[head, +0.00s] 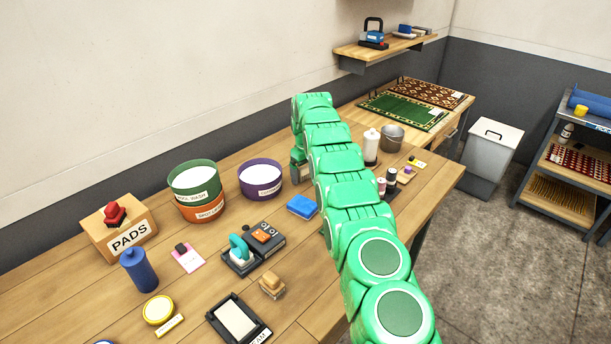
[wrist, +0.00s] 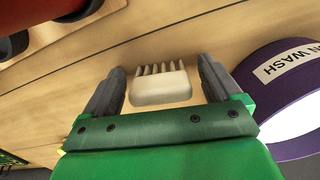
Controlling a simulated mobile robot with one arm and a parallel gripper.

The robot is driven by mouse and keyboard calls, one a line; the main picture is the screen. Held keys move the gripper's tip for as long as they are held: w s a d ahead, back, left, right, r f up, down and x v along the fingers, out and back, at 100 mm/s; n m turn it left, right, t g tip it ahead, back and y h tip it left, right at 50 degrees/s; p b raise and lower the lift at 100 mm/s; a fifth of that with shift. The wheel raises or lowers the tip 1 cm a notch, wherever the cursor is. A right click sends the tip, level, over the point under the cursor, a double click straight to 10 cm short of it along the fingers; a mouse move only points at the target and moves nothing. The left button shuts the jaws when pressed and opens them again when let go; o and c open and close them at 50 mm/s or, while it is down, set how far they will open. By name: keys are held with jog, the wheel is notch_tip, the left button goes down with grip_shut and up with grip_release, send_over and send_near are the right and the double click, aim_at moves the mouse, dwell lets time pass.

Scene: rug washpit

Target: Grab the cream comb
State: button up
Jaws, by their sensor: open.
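The cream comb (wrist: 160,91) lies on the wooden bench in the wrist view, with its teeth pointing toward the top of the picture. My gripper (wrist: 161,68) is open, with one finger on each side of the comb. A gap shows between the comb and each finger, so neither touches it. In the head view my green arm reaches across the bench, and part of my gripper (head: 298,172) shows beside the arm. The comb is hidden there behind my arm.
A purple tub (wrist: 258,82) stands close to my right finger in the wrist view; it also shows in the head view (head: 260,180). A blue sponge (head: 301,206) and a white bottle (head: 371,148) stand near my arm. Dark red objects (wrist: 45,12) are at upper left.

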aim_at(306, 167)
jog(key=shift+f, duration=0.1)
jog(key=c, duration=1.1)
jog(key=shift+c, duration=0.2)
jog(key=shift+r, duration=1.65)
jog(key=shift+s+r, duration=0.1)
jog(key=shift+s, duration=0.05)
